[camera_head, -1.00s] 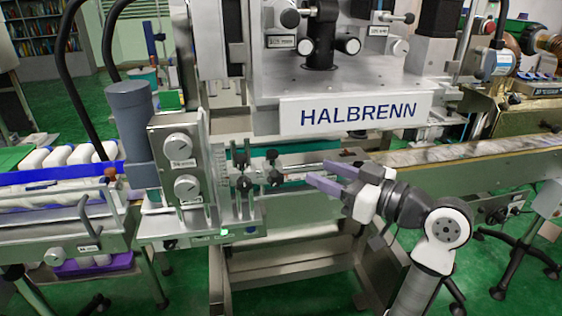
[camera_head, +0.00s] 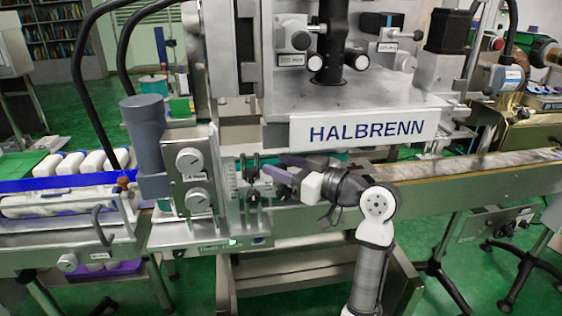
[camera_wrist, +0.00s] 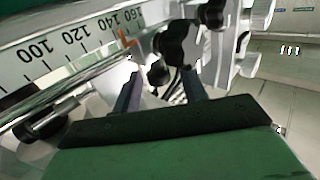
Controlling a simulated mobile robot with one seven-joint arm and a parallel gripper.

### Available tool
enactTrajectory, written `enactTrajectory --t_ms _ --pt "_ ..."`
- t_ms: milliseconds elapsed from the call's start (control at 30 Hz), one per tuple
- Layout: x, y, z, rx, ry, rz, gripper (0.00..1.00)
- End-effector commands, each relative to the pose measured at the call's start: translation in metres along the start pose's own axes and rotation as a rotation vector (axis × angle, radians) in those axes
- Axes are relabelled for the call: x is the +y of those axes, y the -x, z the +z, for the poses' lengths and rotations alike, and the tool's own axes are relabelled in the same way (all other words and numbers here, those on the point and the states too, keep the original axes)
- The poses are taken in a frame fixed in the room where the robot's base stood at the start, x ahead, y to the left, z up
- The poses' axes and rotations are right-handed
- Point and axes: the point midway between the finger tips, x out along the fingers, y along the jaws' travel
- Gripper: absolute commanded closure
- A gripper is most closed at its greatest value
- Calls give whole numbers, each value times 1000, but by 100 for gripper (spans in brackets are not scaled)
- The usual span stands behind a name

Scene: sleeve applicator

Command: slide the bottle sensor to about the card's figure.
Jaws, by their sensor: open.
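My gripper (camera_head: 272,167) is open, its purple-grey fingers pointing left at a bracket with black knobs (camera_head: 252,195) on the machine's front. In the wrist view, the two fingers of my gripper (camera_wrist: 160,92) reach toward a black knob (camera_wrist: 175,44), with another black knob (camera_wrist: 159,73) just below it; contact cannot be told. These knobs look like part of the bottle sensor's slide, but the sensor body is not clear. A white scale (camera_wrist: 62,48) reads 100 to 160. An orange pointer (camera_wrist: 124,38) sits near 140. I cannot make out a card with a figure.
A bright metal rod (camera_wrist: 80,82) runs beneath the scale, with a dark knob (camera_wrist: 18,103) at its left. Left of the bracket stands a panel with two round dials (camera_head: 190,178). The conveyor (camera_head: 470,185) extends right. The HALBRENN plate (camera_head: 365,130) overhangs my arm.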

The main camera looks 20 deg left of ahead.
Motion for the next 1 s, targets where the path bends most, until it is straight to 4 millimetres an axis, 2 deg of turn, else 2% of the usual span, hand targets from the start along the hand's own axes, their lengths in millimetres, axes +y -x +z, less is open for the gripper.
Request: enactTrajectory --t_ms 367,700,1000 --pt "0 -6 0 0 0 0 57" --pt "0 -6 0 0 1 0 100" --pt "2 -4 2 0 3 1 100"
